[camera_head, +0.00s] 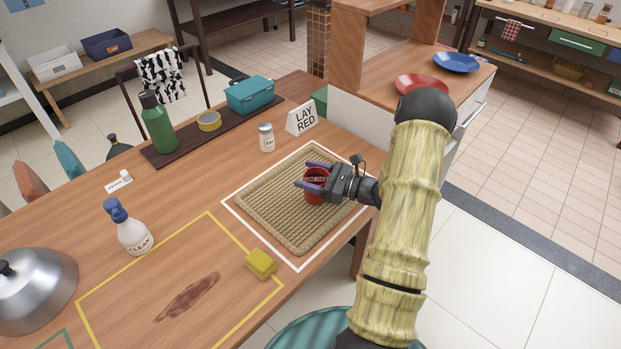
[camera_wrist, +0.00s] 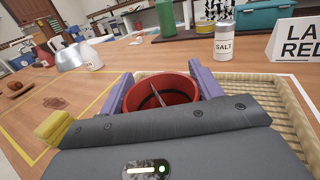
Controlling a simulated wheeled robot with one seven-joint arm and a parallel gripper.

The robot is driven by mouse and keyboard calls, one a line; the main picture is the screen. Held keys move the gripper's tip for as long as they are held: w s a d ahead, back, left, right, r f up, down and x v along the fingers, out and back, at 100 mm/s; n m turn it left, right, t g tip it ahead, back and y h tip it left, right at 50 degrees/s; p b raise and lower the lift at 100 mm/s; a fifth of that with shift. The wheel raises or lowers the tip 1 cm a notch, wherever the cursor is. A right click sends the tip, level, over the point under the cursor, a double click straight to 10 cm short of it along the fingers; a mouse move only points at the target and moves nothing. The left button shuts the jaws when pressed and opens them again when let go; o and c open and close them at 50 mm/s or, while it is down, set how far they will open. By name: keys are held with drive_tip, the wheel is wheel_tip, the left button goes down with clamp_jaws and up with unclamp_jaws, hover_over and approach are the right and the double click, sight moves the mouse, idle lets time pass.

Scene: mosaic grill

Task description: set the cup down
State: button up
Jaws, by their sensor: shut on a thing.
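The red cup (camera_head: 316,184) is at the woven tray (camera_head: 263,233), near the tray's right part in the head view. My gripper (camera_head: 315,178) has its purple fingers on either side of the cup and is shut on it. In the wrist view the cup (camera_wrist: 162,91) stands upright between the fingers, with a thin stick-like item inside it. The gripper body hides the cup's lower part there. I cannot tell whether the cup's base touches the tray.
The tray lies inside a white outline. A salt shaker (camera_head: 266,137) and a "LAY RED" sign (camera_head: 302,118) stand behind it. A yellow sponge (camera_head: 261,264) lies at its front left. A spray bottle (camera_head: 128,228) and metal dome (camera_head: 36,286) stand further left. Most of the tray is bare.

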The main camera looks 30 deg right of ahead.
drive_tip(key=shift+f, duration=0.6)
drive_tip(key=shift+f, duration=0.1)
drive_tip(key=shift+w+f, duration=0.1)
drive_tip(key=shift+f, duration=0.05)
drive_tip(key=o, duration=1.1)
drive_tip(key=shift+r, duration=0.3)
drive_tip(key=shift+s+d+f, duration=0.1)
drive_tip(key=shift+s+d, duration=0.15)
drive_tip(key=shift+s, duration=0.05)
drive_tip(key=b+v, duration=0.1)
drive_tip(key=v, duration=1)
drive_tip(key=shift+s+d, duration=0.1)
drive_tip(key=shift+d, duration=0.05)
